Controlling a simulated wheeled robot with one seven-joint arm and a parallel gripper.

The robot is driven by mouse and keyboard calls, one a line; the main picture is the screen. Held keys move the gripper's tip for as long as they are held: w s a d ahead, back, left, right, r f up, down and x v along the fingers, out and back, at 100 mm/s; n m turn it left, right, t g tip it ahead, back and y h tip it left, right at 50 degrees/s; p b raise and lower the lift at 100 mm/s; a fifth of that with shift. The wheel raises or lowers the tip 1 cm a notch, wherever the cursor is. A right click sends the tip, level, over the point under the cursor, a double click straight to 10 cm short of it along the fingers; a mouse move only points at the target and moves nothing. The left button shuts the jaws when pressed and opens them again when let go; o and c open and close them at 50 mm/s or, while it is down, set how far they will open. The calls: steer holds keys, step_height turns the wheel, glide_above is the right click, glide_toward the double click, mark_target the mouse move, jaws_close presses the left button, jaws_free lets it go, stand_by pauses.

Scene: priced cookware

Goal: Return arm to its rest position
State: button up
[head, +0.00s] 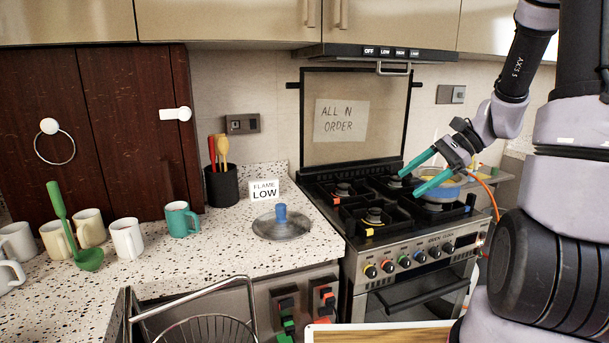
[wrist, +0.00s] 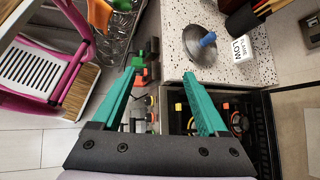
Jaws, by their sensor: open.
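My gripper (head: 415,178) has teal fingers and is at the right of the head view, above the stove. Its fingers are spread apart with nothing between them. In the wrist view the open fingers (wrist: 160,85) point toward the counter edge and the cabinet front. My arm comes in from the upper right of the head view. Behind the gripper, a pot (head: 447,188) with a blue and yellow side stands on a right burner, partly hidden by the fingers.
A lid with a blue knob (head: 281,222) lies on the speckled counter (head: 225,240) beside a "FLAME LOW" sign (head: 264,190). The gas stove (head: 376,236) is below my gripper; a wire rack (head: 205,330) is in front.

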steer(key=s+a+r+n+t+h, duration=0.1)
steer(key=s+r+n+t+h, duration=0.5)
steer(key=s+r+n, duration=0.3)
steer(key=s+r+h, duration=0.1)
steer(key=s+r, duration=0.3)
steer(key=r, duration=0.4)
steer(key=shift+a+h, duration=0.4)
